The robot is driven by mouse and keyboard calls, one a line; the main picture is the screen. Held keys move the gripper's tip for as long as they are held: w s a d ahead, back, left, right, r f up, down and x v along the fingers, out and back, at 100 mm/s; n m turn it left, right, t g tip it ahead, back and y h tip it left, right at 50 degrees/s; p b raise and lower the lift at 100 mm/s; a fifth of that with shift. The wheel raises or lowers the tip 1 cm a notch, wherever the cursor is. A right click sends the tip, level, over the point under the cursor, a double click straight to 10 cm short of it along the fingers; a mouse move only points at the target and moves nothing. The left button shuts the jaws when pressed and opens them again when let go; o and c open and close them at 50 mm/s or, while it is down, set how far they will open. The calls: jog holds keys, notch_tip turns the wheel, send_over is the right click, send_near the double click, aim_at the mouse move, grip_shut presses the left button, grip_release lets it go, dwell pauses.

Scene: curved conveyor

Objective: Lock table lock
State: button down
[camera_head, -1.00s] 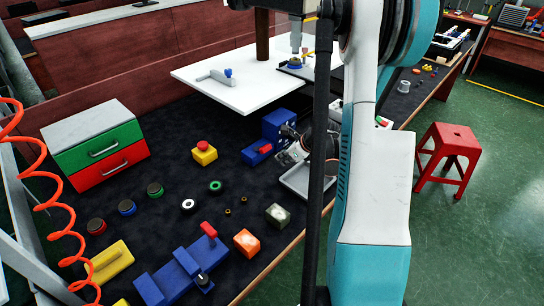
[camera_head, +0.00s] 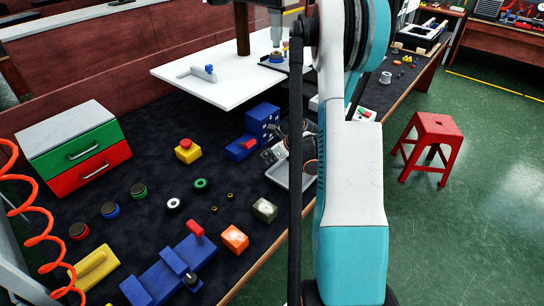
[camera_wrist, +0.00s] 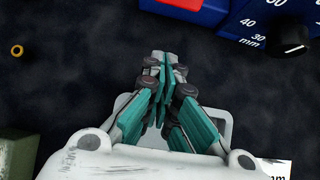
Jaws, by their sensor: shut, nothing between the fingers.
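I see no part clearly marked as a table lock. A white bar with a blue knob (camera_head: 210,69) lies on the white table (camera_head: 235,93) at the back, and it may be the lock. A blue device with a red part (camera_head: 249,143) stands on the dark mat. In the wrist view its blue body (camera_wrist: 222,18), red part and black dial (camera_wrist: 290,38) show along the top right. My gripper (camera_wrist: 161,66) is shut and empty, just below this device in the wrist view and apart from it. In the head view my gripper (camera_head: 270,155) is small and partly hidden by my arm.
A grey tray (camera_head: 288,180) lies under my gripper. A yellow box with a red button (camera_head: 187,151), several small rings, an orange block (camera_head: 234,238) and a blue clamp (camera_head: 172,268) lie on the mat. A drawer box (camera_head: 75,150) is at left. A red stool (camera_head: 428,143) stands on the floor.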

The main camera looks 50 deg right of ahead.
aim_at(245, 144)
jog(key=b+x, duration=0.1)
jog(key=x, duration=0.4)
jog(key=shift+w+r+b, duration=0.15)
jog(key=shift+w+b, duration=0.15)
jog(key=shift+b, duration=0.05)
jog(key=shift+w+a+r+b, duration=0.15)
jog(key=shift+w+r, duration=0.25)
jog(key=shift+r, duration=0.4)
jog(key=shift+w+r+b, duration=0.15)
jog(key=shift+w+r, duration=0.2)
jog(key=shift+r, duration=0.45)
